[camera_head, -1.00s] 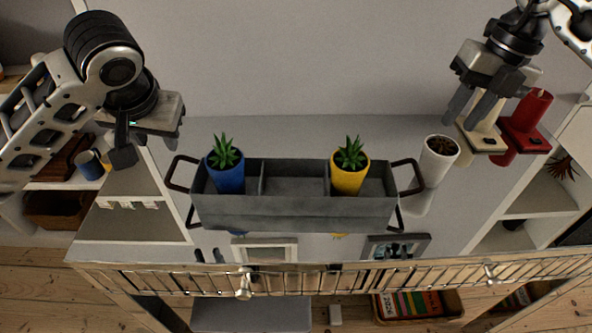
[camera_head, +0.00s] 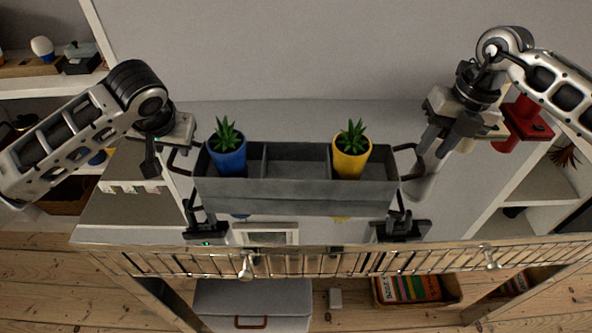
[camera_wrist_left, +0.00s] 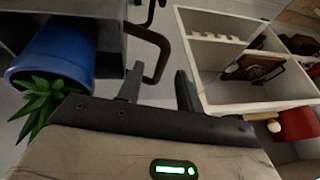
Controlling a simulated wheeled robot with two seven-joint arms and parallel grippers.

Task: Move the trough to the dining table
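The trough (camera_head: 290,190) is a long grey box with dark loop handles at both ends, on a glossy grey top. A blue pot (camera_head: 228,158) and a yellow pot (camera_head: 350,163), each with a green plant, stand in it. My left gripper (camera_head: 168,160) is open beside the left handle; the left wrist view shows the handle (camera_wrist_left: 160,52) ahead of the gap between its fingers (camera_wrist_left: 158,88). My right gripper (camera_head: 436,142) is open near the right handle (camera_head: 410,160), apparently apart from it. I cannot identify the dining table.
White shelves flank both sides.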

